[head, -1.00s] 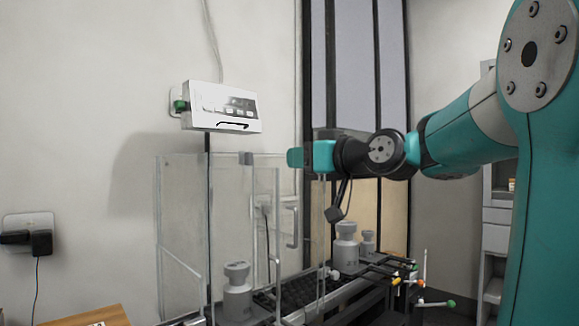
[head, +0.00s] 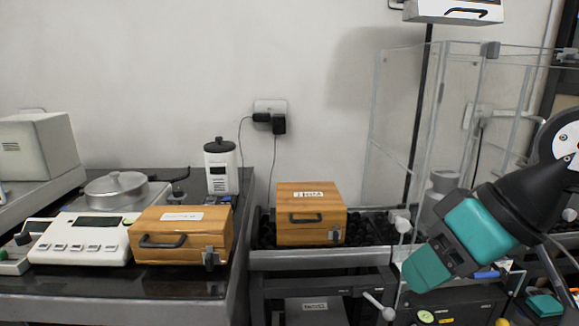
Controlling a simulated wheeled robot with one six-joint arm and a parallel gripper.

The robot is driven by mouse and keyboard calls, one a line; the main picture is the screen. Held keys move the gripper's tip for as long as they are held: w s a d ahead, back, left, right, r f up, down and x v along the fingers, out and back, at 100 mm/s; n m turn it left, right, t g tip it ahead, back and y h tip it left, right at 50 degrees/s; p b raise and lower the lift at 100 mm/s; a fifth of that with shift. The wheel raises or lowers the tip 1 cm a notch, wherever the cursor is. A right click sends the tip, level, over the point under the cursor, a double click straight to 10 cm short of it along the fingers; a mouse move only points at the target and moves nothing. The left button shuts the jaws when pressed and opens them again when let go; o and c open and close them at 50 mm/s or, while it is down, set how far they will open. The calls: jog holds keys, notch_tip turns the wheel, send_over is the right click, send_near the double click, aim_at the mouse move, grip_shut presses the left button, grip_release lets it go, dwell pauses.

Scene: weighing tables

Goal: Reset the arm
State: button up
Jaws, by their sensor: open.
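My gripper (head: 430,269), teal and black, is at the right of the head view, angled down to the left. It is open, and I see nothing held in it. It shows in front of the clear glass enclosure (head: 398,125) and the front edge of the right bench. My black wrist runs from it up to the right picture edge. A grey metal weight (head: 441,182) shows through the glass, partly hidden by my arm.
A wooden case (head: 310,222) stands on the right bench, left of my gripper. Another wooden case (head: 190,236) and a white balance (head: 82,240) with a metal pan (head: 115,190) are on the left table. A white device (head: 453,10) hangs on the wall above the enclosure.

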jog(key=s+a+f+n+g+h+p, duration=0.1)
jog(key=s+a+f+n+g+h, duration=0.15)
jog(key=s, duration=0.45)
notch_tip(320, 180, up, 11)
jog(key=d+m+y+p, duration=0.1)
jog(key=p, duration=1)
jog(key=shift+g, duration=0.35)
